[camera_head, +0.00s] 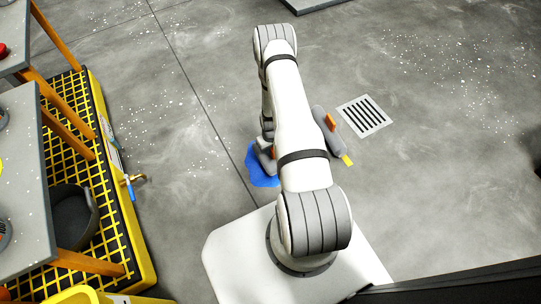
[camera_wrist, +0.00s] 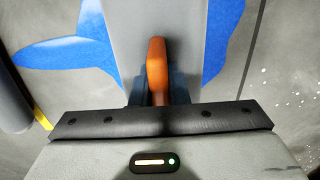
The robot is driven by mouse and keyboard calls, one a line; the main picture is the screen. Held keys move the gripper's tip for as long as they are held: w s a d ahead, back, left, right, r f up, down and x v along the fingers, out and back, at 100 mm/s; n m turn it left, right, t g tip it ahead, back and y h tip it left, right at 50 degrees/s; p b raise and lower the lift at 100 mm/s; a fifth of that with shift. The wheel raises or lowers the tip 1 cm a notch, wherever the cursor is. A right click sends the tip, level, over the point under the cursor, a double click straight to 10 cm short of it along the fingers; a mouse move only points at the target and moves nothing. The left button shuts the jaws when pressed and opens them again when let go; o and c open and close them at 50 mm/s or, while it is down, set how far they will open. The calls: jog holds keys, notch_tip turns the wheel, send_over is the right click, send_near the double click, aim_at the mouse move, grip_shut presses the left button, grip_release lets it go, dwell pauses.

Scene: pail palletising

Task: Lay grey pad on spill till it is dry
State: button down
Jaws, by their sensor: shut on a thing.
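The blue spill (camera_head: 262,178) lies on the grey floor, partly hidden by my arm. In the wrist view the spill (camera_wrist: 62,55) shows on both sides of the grey pad (camera_wrist: 125,35). The pad has an upright orange handle, and my gripper (camera_wrist: 158,90) is shut on that handle. The pad is over the middle of the spill and hides it there. I cannot tell whether its underside touches the floor. In the head view my arm mostly hides the gripper and pad.
A grey tool with an orange part and yellow tip (camera_head: 329,136) lies right of my arm. Beyond it is a floor drain (camera_head: 364,116). At left are a yellow grid platform (camera_head: 112,215) and grey tables (camera_head: 25,190). The floor at right is clear.

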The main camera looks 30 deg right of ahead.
jog(key=shift+f+b, duration=0.55)
jog(key=shift+f, duration=1.1)
jog(key=shift+f, duration=0.2)
jog(key=c, duration=1.4)
grip_release()
jog(key=shift+r, duration=0.15)
